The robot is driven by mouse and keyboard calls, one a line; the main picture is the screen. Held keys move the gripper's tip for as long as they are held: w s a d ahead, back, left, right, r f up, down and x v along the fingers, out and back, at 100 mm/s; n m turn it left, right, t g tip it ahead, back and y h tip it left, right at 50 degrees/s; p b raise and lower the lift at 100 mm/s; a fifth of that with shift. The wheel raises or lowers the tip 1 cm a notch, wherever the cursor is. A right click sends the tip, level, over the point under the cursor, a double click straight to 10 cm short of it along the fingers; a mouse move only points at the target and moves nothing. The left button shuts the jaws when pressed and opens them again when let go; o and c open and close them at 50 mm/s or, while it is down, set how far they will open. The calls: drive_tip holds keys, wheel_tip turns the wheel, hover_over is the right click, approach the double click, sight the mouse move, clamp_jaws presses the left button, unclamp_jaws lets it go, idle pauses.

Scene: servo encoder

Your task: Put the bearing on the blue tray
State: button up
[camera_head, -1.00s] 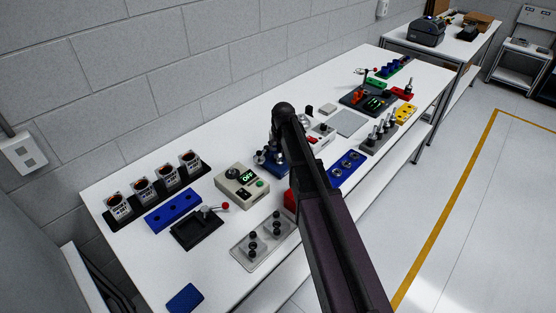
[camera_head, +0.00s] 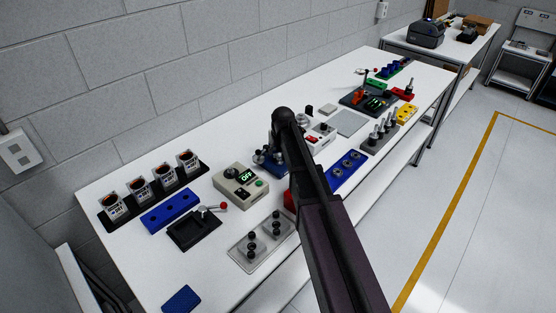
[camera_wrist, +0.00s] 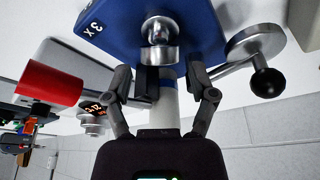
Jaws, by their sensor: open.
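A blue tray (camera_head: 330,183) with several metallic rings set in it lies right of my arm in the head view; the rings look like bearings. Another blue tray (camera_head: 172,211) with dark round holes lies at the left. In the wrist view, a blue block (camera_wrist: 105,28) marked "3 X" carries a shiny metal cylinder (camera_wrist: 158,56); I cannot tell whether this is the bearing. My arm hides the gripper in the head view.
A control box (camera_head: 240,188) reading "OFF", a black fixture (camera_head: 194,232) with a red-knobbed lever and a grey plate (camera_head: 262,240) with dark knobs stand nearby. In the wrist view, a black-balled lever (camera_wrist: 268,82) and red cylinder (camera_wrist: 48,82) flank my gripper.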

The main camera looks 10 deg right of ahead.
drive_tip(key=shift+b+x, duration=0.7)
drive_tip(key=shift+x, duration=0.3)
clamp_jaws()
drive_tip(key=shift+r, duration=0.15)
wheel_tip(320, 180, up, 10)
drive_tip(key=p, duration=1)
idle(0.6)
